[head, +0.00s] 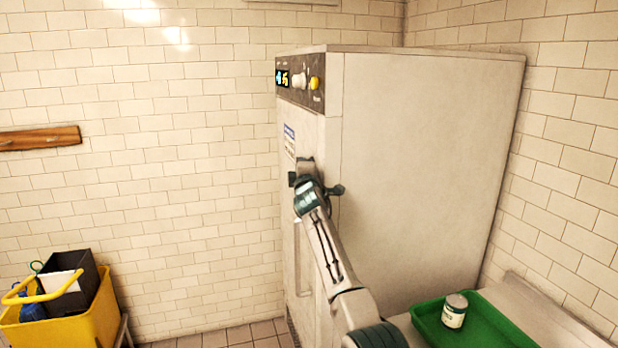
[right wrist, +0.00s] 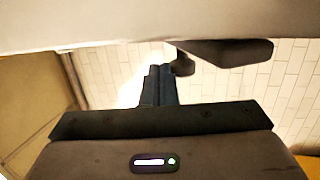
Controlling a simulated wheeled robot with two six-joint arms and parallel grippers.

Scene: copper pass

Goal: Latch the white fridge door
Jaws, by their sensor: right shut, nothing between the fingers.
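The white fridge (head: 425,160) stands in the corner. Its door (head: 305,130) is on the left face and looks flush or nearly flush with the body; I cannot tell whether it is latched. My right gripper (head: 298,180) is at the door front, about mid-height, with its fingers shut and empty. The shut fingers also show in the right wrist view (right wrist: 158,85). A dark protruding part (right wrist: 235,52) is close beside the fingertips there, seemingly on the pale surface along the top; contact is unclear. A long vertical handle (head: 300,260) runs down the door. My left gripper is out of view.
A control panel (head: 300,82) with a display and knobs tops the door. A green tray (head: 425,315) holding a can (head: 455,311) sits on the counter at lower right. A yellow bucket (head: 75,325) with cleaning items stands at lower left. The floor between bucket and fridge looks clear.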

